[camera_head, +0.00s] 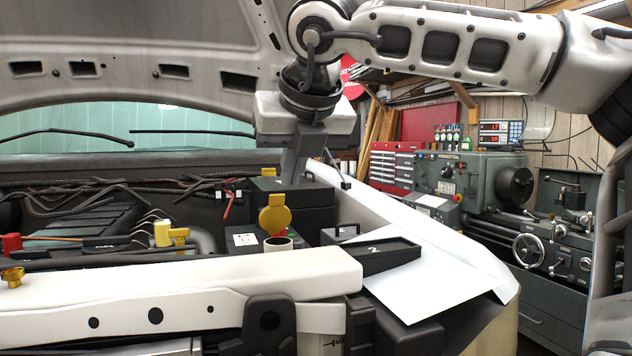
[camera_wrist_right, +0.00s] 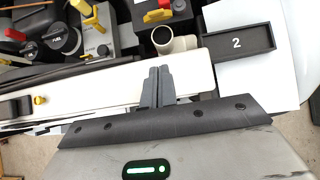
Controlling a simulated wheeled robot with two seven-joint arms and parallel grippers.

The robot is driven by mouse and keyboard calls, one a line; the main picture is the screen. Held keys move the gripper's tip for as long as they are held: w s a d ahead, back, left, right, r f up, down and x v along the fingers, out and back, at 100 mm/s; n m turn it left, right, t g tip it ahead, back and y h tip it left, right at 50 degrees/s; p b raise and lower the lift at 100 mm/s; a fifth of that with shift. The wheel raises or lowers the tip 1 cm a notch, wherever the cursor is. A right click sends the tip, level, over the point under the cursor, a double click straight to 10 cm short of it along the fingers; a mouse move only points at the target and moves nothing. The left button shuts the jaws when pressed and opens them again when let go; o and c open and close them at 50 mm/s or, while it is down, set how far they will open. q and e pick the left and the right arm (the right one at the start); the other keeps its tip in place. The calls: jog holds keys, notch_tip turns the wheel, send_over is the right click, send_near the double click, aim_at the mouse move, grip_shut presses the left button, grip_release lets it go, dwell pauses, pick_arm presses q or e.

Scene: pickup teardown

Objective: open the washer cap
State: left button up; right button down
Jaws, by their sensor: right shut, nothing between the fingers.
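The washer cap (camera_head: 275,218) is a yellow disc with a tab, standing upright just behind a short filler neck (camera_head: 278,243). The neck's dark mouth is uncovered. In the right wrist view the pale neck (camera_wrist_right: 178,44) shows its open round mouth, and part of the yellow cap (camera_wrist_right: 165,3) shows at the top edge. My right gripper (camera_head: 293,178) points down over the engine bay, above and behind the cap in the head view. Its fingers (camera_wrist_right: 158,72) are together and empty, apart from the neck. My left gripper is not in view.
A black tray marked 2 (camera_head: 378,258) lies on a white sheet (camera_head: 440,285) to the right of the neck. The pale front beam (camera_head: 180,285) crosses the foreground. The raised hood (camera_head: 130,70) hangs overhead. Other yellow fittings (camera_head: 162,233) stand to the left.

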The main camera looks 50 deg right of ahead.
aim_at(281, 194)
jog(key=p+x, duration=0.1)
jog(key=x, duration=0.7)
jog(key=shift+w+d+f, duration=0.15)
jog(key=shift+d+f, duration=0.05)
jog(key=shift+d, duration=0.05)
jog(key=shift+w+d+r+p, duration=0.3)
jog(key=shift+w+p, duration=0.2)
jog(key=shift+p, duration=0.1)
jog(key=shift+w+d+r+p, duration=0.2)
jog(key=shift+w+d+p, duration=0.1)
jog(key=shift+w+p, duration=0.25)
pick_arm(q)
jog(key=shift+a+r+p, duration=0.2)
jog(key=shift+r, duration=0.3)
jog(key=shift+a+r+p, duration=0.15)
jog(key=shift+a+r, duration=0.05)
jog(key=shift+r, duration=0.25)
pick_arm(e)
jog(key=shift+w+d+r, duration=0.2)
jog(key=shift+w+d, duration=0.2)
jog(key=shift+w, duration=0.25)
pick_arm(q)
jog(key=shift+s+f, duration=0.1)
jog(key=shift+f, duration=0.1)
